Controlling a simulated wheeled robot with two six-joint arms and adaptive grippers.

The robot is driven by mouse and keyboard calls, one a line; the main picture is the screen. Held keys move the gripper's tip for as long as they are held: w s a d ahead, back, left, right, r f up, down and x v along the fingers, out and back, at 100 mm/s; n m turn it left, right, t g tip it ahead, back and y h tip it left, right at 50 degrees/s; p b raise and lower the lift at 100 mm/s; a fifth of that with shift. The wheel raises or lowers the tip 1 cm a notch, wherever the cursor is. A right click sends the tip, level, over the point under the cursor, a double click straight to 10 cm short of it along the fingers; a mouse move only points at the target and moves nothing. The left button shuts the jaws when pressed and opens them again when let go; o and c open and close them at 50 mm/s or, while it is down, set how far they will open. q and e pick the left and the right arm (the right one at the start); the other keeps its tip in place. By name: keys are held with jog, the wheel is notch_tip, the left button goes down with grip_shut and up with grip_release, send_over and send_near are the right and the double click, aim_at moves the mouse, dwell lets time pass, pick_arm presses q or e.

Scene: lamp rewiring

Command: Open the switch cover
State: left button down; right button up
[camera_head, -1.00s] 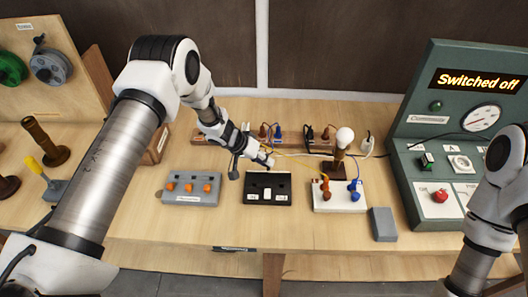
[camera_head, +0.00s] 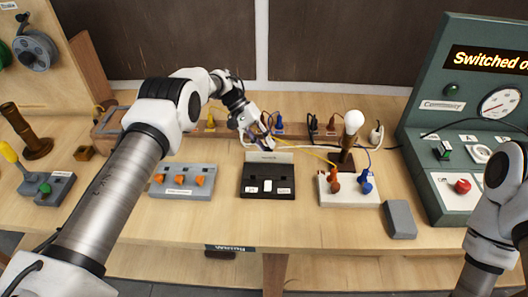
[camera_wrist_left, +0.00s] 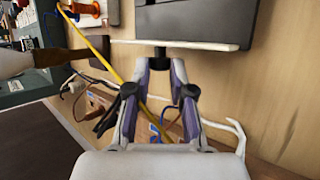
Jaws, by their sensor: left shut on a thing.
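The switch box (camera_head: 267,181) is a black box with white labels at the middle of the bench. Its cover (camera_head: 275,157) shows as a pale panel standing up along the box's back edge. In the left wrist view the cover (camera_wrist_left: 205,45) is a thin pale strip seen edge-on, beside the dark box (camera_wrist_left: 195,20). My left gripper (camera_head: 266,147) is behind the raised cover. In the left wrist view its fingers (camera_wrist_left: 162,72) are shut at a small dark tab on the cover. My right arm is at the right edge; its gripper is out of view.
A grey block with orange knobs (camera_head: 182,181) stands left of the box. A white base with plugs (camera_head: 348,190), a lamp bulb (camera_head: 354,121) and a grey block (camera_head: 400,219) stand right. A yellow cable (camera_wrist_left: 110,62) runs close to my left fingers.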

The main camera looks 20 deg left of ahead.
dwell(0.4)
pick_arm(q)
jog(key=c, duration=1)
grip_release()
jog(key=shift+w, duration=0.1)
jog(key=v, duration=0.7)
jog(key=shift+a+r, duration=0.1)
jog(key=shift+a, duration=0.05)
